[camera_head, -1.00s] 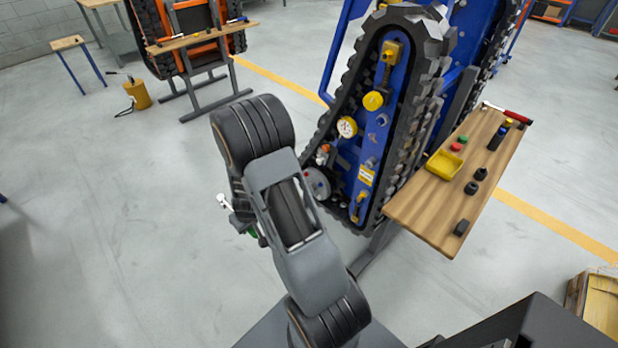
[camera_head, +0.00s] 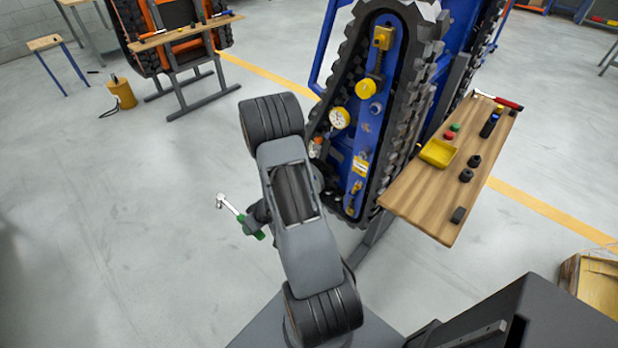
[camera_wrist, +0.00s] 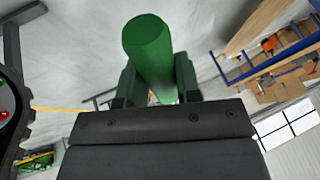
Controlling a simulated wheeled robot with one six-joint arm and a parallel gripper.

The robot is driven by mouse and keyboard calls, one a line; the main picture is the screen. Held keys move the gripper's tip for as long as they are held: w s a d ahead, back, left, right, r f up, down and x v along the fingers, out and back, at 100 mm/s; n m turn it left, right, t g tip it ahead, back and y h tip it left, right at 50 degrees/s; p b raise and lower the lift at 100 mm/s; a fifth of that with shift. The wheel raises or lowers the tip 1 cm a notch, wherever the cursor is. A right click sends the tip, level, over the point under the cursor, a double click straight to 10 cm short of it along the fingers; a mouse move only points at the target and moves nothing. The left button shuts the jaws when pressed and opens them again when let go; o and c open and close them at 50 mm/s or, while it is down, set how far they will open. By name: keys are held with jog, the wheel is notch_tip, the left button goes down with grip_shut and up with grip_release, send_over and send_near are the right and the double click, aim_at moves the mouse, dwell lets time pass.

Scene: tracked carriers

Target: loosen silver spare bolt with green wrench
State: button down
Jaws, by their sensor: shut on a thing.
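The green wrench shows in the head view with its green handle (camera_head: 259,235) and silver head (camera_head: 220,201) sticking out to the left, clear of the carrier. My gripper (camera_head: 254,219) is shut on it, partly hidden behind my arm. In the wrist view the green handle (camera_wrist: 150,50) stands between the fingers of my gripper (camera_wrist: 155,85). The blue side panel (camera_head: 370,130) of the tracked carrier has small grey bolt-like fittings (camera_head: 376,107). I cannot tell which is the silver spare bolt.
An orange carrier (camera_head: 165,55) and yellow canister (camera_head: 121,93) stand at the back left. The left floor is clear.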

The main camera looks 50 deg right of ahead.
aim_at(264, 234)
jog(key=s+f+n+y, duration=0.1)
jog(key=s+d+f+n+g+y, duration=0.1)
jog(key=n, duration=0.1)
jog(key=s+f+n+g+y+b, duration=0.1)
jog(key=f+y, duration=0.1)
jog(key=shift+d+n, duration=0.4)
jog(key=s+d+n+g+h+b, duration=0.1)
jog(key=s+d+n+g+h, duration=0.45)
jog(key=n, duration=0.75)
jog(key=s+d+n+g+h+b, duration=0.2)
jog(key=d+n+g+h, duration=0.5)
jog(key=d+n+g, duration=0.4)
jog(key=w+d+r+n+t+h, duration=0.3)
jog(key=r+n+t+h, duration=0.1)
jog(key=h, duration=0.3)
jog(key=w+d+r+n+t+h, duration=0.3)
jog(key=w+r+n+t+h, duration=0.1)
jog(key=r+n+h, duration=0.3)
jog(key=shift+w+d+t, duration=0.25)
jog(key=shift+d+t, duration=0.05)
jog(key=shift+t, duration=0.35)
jog(key=shift+h, duration=0.35)
jog(key=shift+w+a, duration=0.1)
